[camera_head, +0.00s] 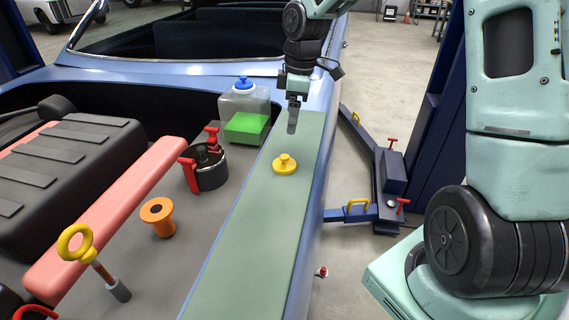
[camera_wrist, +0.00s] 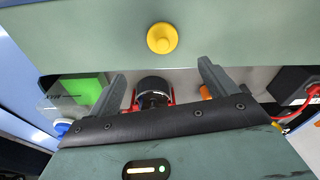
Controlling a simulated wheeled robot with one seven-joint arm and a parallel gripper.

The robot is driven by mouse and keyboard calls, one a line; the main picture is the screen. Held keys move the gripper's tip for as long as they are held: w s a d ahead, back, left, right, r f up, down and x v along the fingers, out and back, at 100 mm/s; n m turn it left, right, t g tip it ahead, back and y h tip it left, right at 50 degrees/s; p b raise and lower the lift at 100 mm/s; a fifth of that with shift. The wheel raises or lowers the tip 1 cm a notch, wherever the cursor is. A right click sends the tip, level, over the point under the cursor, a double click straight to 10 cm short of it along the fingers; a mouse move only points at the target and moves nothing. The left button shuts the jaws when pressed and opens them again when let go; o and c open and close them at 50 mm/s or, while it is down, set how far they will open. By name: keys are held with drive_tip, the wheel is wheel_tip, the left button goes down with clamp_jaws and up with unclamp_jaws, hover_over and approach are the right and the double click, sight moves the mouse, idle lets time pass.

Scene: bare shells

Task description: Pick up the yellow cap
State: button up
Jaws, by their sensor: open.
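The yellow cap (camera_head: 285,164) is a small round cap with a knob on top. It sits upright on the green-grey strip (camera_head: 245,240) along the car's edge. It also shows in the wrist view (camera_wrist: 162,38), near the top middle. My gripper (camera_head: 293,122) hangs over the far part of the strip, behind the cap and apart from it. In the wrist view its two fingers (camera_wrist: 164,78) are spread apart with nothing held between them.
Left of the strip lie a reservoir with a blue cap (camera_head: 243,112), a black canister with red clamps (camera_head: 208,168), an orange cylinder (camera_head: 158,216) and a yellow-ringed dipstick (camera_head: 92,262). A blue lift arm (camera_head: 375,165) stands right. The strip around the cap is clear.

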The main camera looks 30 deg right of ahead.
hover_over(285, 156)
drive_tip(key=f, duration=0.8)
drive_tip(key=shift+d, duration=0.4)
drive_tip(key=f, duration=0.2)
drive_tip(key=a+f+p, duration=0.1)
drive_tip(key=f, duration=0.1)
drive_tip(key=shift+f, duration=0.65)
drive_tip(key=c, duration=1)
